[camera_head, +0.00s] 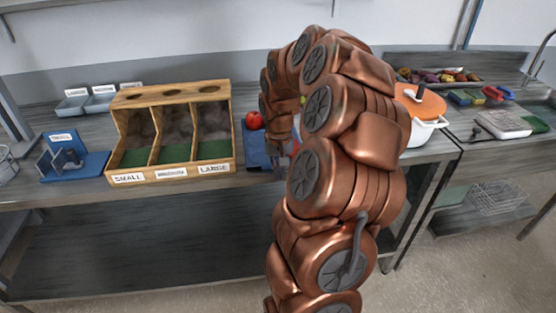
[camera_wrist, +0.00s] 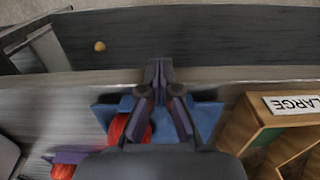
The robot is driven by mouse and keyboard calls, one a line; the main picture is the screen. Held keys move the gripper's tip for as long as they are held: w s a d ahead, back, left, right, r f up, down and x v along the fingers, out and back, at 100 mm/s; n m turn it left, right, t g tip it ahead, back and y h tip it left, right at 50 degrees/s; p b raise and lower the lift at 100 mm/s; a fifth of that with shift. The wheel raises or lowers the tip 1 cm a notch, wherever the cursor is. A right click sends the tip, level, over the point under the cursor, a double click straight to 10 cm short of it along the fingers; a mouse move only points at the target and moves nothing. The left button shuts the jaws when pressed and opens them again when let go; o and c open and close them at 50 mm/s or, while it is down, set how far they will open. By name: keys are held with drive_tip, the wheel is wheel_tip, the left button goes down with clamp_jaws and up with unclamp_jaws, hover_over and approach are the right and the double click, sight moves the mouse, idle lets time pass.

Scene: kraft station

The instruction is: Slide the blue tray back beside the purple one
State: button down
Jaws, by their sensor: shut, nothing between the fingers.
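The blue tray (camera_head: 257,150) is on the worktop just right of the wooden sorting box in the head view, partly hidden by my arm. In the wrist view the blue tray (camera_wrist: 206,117) lies under and around my gripper. The purple tray (camera_wrist: 70,157) shows left of it in the wrist view, mostly cut off by my gripper's body; my arm seems to hide it in the head view. My gripper (camera_wrist: 157,72) is shut and empty, its fingertips over the worktop's front edge. Whether it touches the blue tray I cannot tell.
Red round items (camera_wrist: 117,129) appear at the blue tray's left part and near the purple tray (camera_wrist: 62,171). A red apple (camera_head: 255,120) sits behind the blue tray. The wooden box (camera_head: 171,175) bounds one side. A white pot (camera_head: 424,130) stands right of my arm.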

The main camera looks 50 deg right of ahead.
drive_tip(key=w+d+p, duration=0.1)
drive_tip(key=w+d, duration=0.1)
drive_tip(key=w, duration=0.1)
drive_tip(key=shift+w+d+f+p, duration=0.1)
drive_tip(key=shift+d+f+p, duration=0.1)
drive_tip(key=shift+f+p, duration=0.2)
idle(0.5)
